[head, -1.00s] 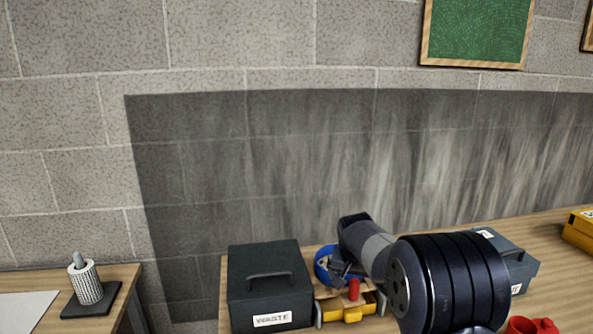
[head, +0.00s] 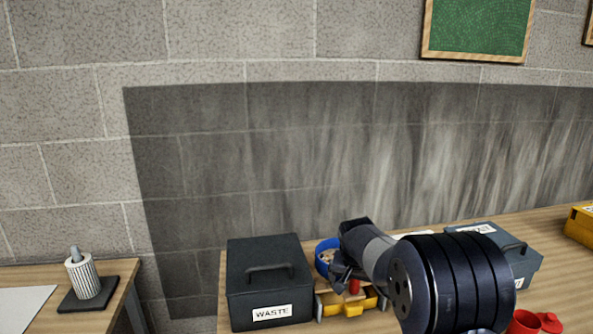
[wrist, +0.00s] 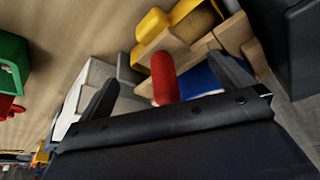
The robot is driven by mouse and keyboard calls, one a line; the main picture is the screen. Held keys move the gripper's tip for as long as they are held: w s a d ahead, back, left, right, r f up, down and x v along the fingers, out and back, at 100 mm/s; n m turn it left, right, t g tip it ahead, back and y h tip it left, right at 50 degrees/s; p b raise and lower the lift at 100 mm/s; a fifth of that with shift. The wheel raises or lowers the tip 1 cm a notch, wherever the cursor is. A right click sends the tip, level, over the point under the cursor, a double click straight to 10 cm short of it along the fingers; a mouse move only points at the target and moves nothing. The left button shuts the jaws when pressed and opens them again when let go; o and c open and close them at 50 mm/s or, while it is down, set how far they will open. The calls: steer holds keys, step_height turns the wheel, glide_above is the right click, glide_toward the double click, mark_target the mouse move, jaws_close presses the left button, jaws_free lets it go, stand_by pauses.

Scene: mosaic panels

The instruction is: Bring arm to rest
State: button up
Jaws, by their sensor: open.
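My gripper (head: 343,272) hangs over the bench at the end of my dark arm, partly hidden by my own wrist in the head view. In the wrist view my gripper (wrist: 172,88) has its two dark fingers spread wide apart. A red rounded piece (wrist: 163,75) shows between the fingers, with no finger touching it that I can see. It also shows in the head view (head: 353,287), above a yellow tray (head: 345,305). A blue round bowl (head: 323,260) is just behind the gripper.
A dark box labelled WASTE (head: 268,280) stands left of the gripper. Another dark box (head: 520,262) is to the right, behind my arm. A red cup (head: 522,322) is at the front right. A yellow box (head: 582,225) is at the far right.

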steer(key=shift+w+r+p, duration=0.1)
steer(key=shift+r+p, duration=0.2)
steer(key=shift+p, duration=0.2)
steer(key=shift+s+d, duration=0.1)
steer(key=shift+s, duration=0.6)
stand_by(0.5)
